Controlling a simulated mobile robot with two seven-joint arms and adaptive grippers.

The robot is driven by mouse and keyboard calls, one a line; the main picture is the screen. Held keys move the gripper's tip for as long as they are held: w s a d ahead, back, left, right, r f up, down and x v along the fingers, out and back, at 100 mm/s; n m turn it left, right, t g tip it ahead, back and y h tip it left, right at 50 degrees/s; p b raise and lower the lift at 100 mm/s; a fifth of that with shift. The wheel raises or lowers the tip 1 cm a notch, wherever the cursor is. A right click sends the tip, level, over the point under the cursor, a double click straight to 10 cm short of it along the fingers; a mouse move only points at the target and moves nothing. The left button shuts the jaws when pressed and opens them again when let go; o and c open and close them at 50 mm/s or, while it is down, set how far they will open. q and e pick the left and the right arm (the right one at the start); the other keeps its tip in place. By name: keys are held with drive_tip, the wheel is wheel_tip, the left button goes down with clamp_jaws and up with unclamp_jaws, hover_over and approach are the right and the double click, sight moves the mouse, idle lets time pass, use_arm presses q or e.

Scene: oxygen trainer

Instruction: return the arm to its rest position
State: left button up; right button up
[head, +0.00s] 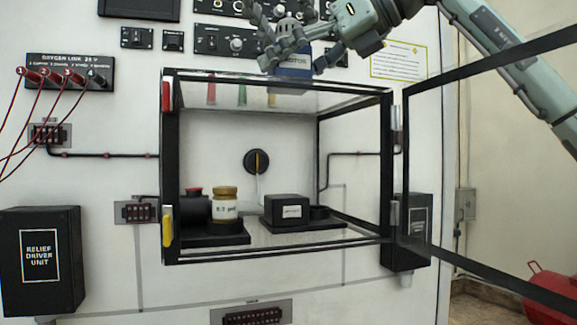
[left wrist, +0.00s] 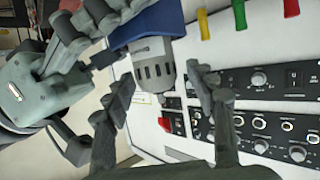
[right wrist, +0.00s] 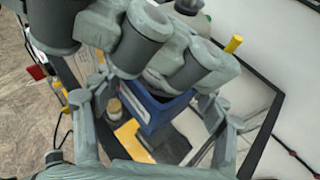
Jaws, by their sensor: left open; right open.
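My right arm (head: 365,22) reaches in from the upper right in the head view. Its gripper (head: 292,62) hangs over the top of the glass-sided cabinet (head: 175,120), close to a blue block (head: 293,74) with partly covered lettering. In the right wrist view the fingers (right wrist: 158,112) are spread on either side of the blue block (right wrist: 152,106). Contact with either finger pair is unclear.
The cabinet's framed door (head: 405,160) stands open at the right. Inside are a jar (head: 225,208), a black cylinder (head: 195,208) and a labelled black box (head: 287,209). Switch panels (head: 222,40) sit behind my gripper. Red leads (head: 32,110) hang at the left.

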use_arm(q)
wheel_tip(320, 180, up, 9)
drive_tip(key=shift+s+d+r, duration=0.1)
drive_tip(key=shift+d+r, duration=0.05)
drive_tip(key=shift+r, duration=0.05)
idle(0.3)
drive_tip(key=shift+w+d, duration=0.15)
drive_tip(key=shift+w, duration=0.05)
idle(0.4)
